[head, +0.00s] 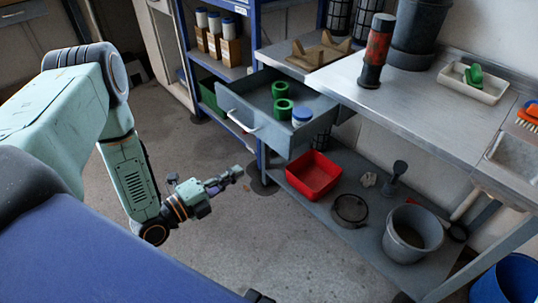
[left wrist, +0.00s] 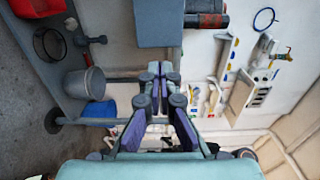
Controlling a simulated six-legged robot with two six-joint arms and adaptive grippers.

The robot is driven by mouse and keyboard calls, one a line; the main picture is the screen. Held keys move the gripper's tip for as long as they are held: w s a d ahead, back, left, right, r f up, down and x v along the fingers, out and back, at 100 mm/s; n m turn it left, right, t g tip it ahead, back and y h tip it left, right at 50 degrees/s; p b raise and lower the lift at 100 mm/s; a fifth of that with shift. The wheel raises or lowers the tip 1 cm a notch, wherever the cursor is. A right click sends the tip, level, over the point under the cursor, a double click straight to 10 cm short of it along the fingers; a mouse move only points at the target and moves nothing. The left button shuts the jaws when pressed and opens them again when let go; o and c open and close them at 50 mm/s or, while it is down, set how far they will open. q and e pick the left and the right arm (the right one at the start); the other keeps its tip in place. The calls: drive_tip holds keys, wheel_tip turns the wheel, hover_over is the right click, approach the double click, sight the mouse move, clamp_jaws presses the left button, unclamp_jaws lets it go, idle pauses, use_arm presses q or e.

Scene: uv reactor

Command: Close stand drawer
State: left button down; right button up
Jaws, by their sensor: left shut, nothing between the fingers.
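The stand drawer (head: 265,135) is grey-blue and pulled out from under the metal worktop. Its pale bar handle (head: 242,122) is on the front panel. Two green rings (head: 281,90) and a white jar with a blue lid (head: 302,116) are inside. My left gripper (head: 238,171) is shut and empty, low in front of the drawer and apart from it. Its closed fingers also show in the left wrist view (left wrist: 160,72), below a grey-blue box face (left wrist: 160,24) that I cannot surely identify. My right gripper is not in view.
A blue shelf rack (head: 225,70) stands left of the drawer. Open floor (head: 270,240) lies around my left gripper.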

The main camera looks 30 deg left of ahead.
use_arm(q)
drive_tip(key=b, duration=0.5)
approach(282, 144)
drive_tip(key=x, duration=0.5)
drive_tip(key=shift+w+d, duration=0.15)
drive_tip(key=shift+x, duration=0.75)
drive_tip(key=shift+w, duration=0.1)
